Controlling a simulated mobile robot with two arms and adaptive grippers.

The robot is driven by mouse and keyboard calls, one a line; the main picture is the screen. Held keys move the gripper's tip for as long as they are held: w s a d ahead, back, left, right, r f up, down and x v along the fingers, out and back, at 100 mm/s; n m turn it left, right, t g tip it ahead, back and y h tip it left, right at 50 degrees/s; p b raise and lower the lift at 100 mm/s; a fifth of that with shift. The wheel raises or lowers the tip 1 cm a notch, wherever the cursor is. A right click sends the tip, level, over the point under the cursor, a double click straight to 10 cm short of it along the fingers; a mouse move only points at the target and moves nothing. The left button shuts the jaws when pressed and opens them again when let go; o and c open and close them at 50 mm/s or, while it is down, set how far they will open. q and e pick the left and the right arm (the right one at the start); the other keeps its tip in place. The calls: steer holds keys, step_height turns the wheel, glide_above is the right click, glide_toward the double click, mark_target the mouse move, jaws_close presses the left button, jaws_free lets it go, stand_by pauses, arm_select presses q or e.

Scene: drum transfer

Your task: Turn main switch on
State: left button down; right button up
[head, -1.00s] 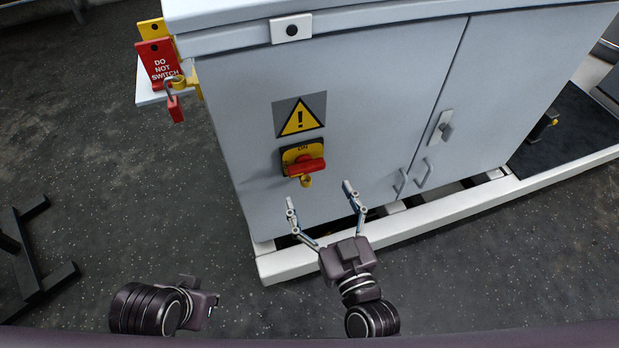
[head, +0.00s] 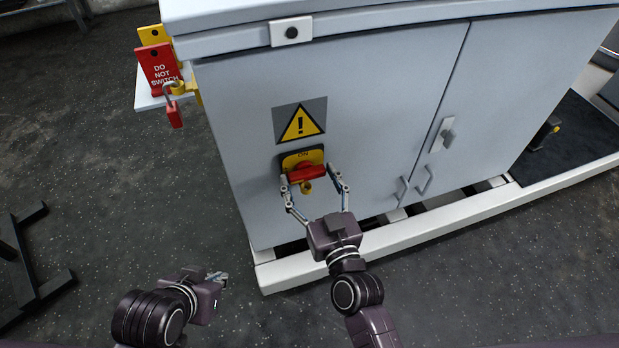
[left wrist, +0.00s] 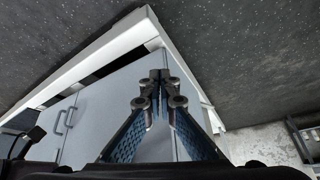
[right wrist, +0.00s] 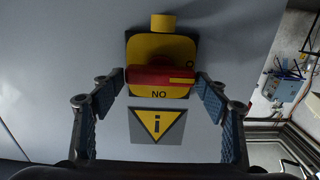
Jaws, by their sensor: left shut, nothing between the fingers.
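The main switch (head: 306,174) is a red rotary handle on a yellow plate on the grey cabinet's front, below a yellow warning triangle (head: 300,124). Its red handle lies crosswise, close to horizontal. The handle also shows in the right wrist view (right wrist: 160,76), upside down, with a yellow lug at the plate's edge. My right gripper (head: 312,180) is open, its fingers on either side of the handle; whether they touch it I cannot tell. My left gripper (head: 222,277) is shut and empty, low at left, away from the cabinet. It also shows in the left wrist view (left wrist: 158,80).
The grey cabinet (head: 380,110) stands on a white base frame (head: 420,222). A red DO NOT SWITCH tag (head: 158,62) and red padlock (head: 174,115) sit at its left side. A black stand (head: 30,270) is at far left. Open floor lies between.

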steer(key=c, duration=0.7)
steer(key=shift+r+m+p, duration=0.15)
steer(key=shift+m+p, duration=0.25)
steer(key=shift+p, duration=0.15)
steer(key=shift+m+p, duration=0.3)
arm_select(q)
steer(key=s+a+g+p, duration=0.2)
steer(key=s+g, duration=0.1)
steer(key=s, duration=0.3)
arm_select(e)
steer(key=shift+m, duration=0.9)
steer(key=m+p, duration=0.1)
steer(key=m, duration=0.2)
steer(key=shift+d, duration=0.15)
arm_select(q)
steer(key=x, duration=0.7)
steer(key=shift+d+f+y, duration=0.15)
steer(key=shift+f+y, duration=0.15)
steer(key=shift+f, duration=0.15)
arm_select(e)
steer(key=shift+f+m, duration=0.2)
steer(key=shift+m, duration=0.3)
